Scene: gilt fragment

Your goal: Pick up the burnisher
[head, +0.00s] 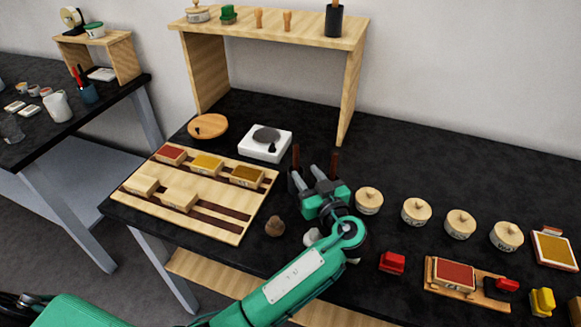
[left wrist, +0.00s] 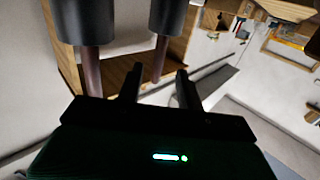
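Two upright tools with dark brown handles and dark grey lower parts stand at the middle of the black table. The left one (head: 296,157) and the right one (head: 335,163) rise beside my left gripper (head: 309,176); I cannot tell which is the burnisher. In the left wrist view the same kind of tools show as one brown handle (left wrist: 92,72) at the left and another (left wrist: 160,57) in line with the gap between my fingers (left wrist: 157,88). The fingers are apart, and I see no grip on either handle. My right gripper is not in view.
A slotted wooden board (head: 215,217) with colored blocks lies left. A white square dish (head: 265,143) stands behind it. Several lidded round pots (head: 417,211) stand right. A red block (head: 392,262) lies in front. A wooden shelf (head: 270,30) stands at the back.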

